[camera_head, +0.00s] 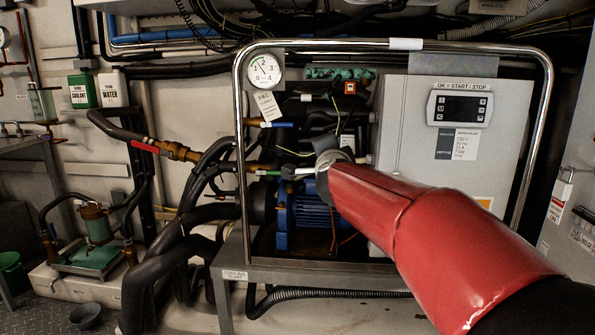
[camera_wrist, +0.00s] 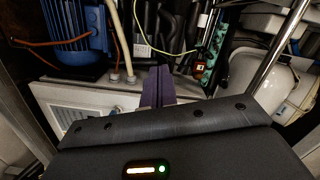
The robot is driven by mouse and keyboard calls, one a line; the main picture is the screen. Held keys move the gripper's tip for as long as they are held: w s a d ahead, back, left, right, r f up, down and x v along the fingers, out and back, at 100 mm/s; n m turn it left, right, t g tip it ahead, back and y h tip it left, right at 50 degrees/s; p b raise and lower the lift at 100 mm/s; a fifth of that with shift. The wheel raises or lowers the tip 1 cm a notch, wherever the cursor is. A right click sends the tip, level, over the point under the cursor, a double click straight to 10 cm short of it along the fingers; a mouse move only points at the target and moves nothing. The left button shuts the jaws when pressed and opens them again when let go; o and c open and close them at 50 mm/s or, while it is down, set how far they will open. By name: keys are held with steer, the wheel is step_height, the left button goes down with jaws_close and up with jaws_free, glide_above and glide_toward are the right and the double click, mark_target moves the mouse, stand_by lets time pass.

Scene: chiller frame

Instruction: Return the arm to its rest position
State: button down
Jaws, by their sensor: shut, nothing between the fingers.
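My arm, in a red sleeve (camera_head: 420,225), reaches from the lower right of the head view to the middle of the chiller frame (camera_head: 241,150). My gripper (camera_head: 326,146) is at its far end, in front of the pipes and valves above the blue motor (camera_head: 310,212). In the wrist view the purple fingers of my gripper (camera_wrist: 158,72) lie together, with nothing held between them. The blue motor also shows at the upper left of the wrist view (camera_wrist: 75,30). My sleeve hides part of the chiller's lower right.
The chrome tube of the frame arches around my arm. A grey control box (camera_head: 410,125) with a display (camera_head: 460,107) stands behind and right of my gripper. A valve with a green handle (camera_head: 270,172) is close on the left. A round gauge (camera_head: 264,69) hangs upper left.

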steer(key=s+a+f+n+g+y, duration=0.1)
steer(key=s+f+n+g+y, duration=0.1)
steer(key=s+f+n, duration=0.45)
steer(key=s+a+f+n+g+y, duration=0.2)
steer(key=s+n+g, duration=0.1)
steer(key=s, duration=0.7)
steer(key=s+d+f+n+g+h, duration=0.1)
steer(key=s+d+f+n+g, duration=0.1)
steer(key=s+f, duration=0.6)
steer(key=s+d+f+n+g+h, duration=0.1)
steer(key=s+d+f+n+g, duration=0.2)
steer(key=s, duration=1.1)
step_height(320, 180, down, 5)
steer(key=shift+d+f+g+h, duration=0.1)
steer(key=shift+d+g+h, duration=0.3)
steer(key=shift+d+g, duration=0.65)
